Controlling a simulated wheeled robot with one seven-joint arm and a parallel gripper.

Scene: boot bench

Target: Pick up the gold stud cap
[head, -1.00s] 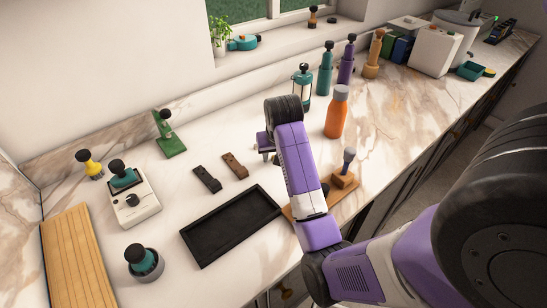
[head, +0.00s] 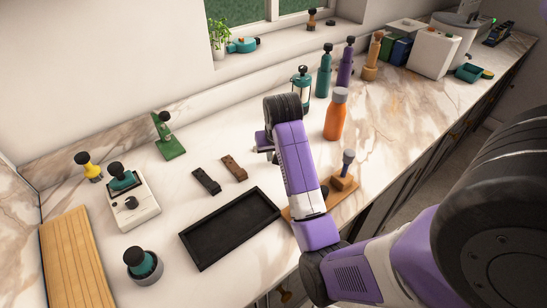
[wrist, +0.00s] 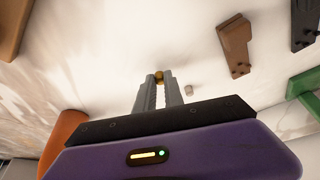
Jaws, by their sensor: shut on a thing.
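The gold stud cap (wrist: 159,77) is a small round brass-coloured piece between the fingertips of my gripper (wrist: 158,82) in the wrist view. The two grey fingers are shut on it. From this angle I cannot tell how far it is above the white marble counter. In the head view my gripper (head: 266,142) is over the counter, mostly hidden by my purple arm, and the cap cannot be made out there.
Brown (head: 234,168) and dark (head: 206,181) straps, a black tray (head: 230,228), an orange bottle (head: 336,115) and a wooden block with a knobbed tool (head: 344,178) are around my arm.

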